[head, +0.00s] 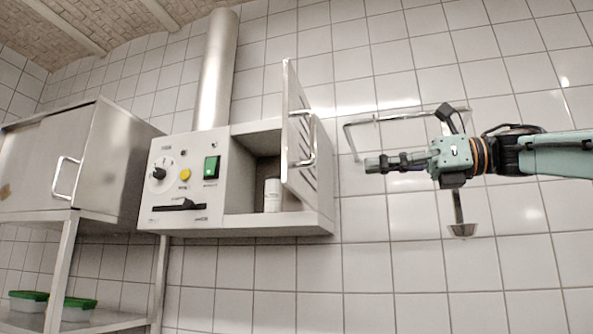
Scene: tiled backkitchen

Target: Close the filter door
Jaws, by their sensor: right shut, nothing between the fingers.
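The filter door (297,128) is a metal panel with slots and a bar handle (314,140). It is hinged on the wall-mounted filter box (290,225) and stands wide open, seen nearly edge-on. Inside the open box stands a white cylinder (272,195). My right gripper (368,164) is shut and empty. It points left, to the right of the door and apart from it in the picture. My left gripper is not in view.
The control panel (185,180) left of the opening has a dial, a yellow button, a green switch and a black lever.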

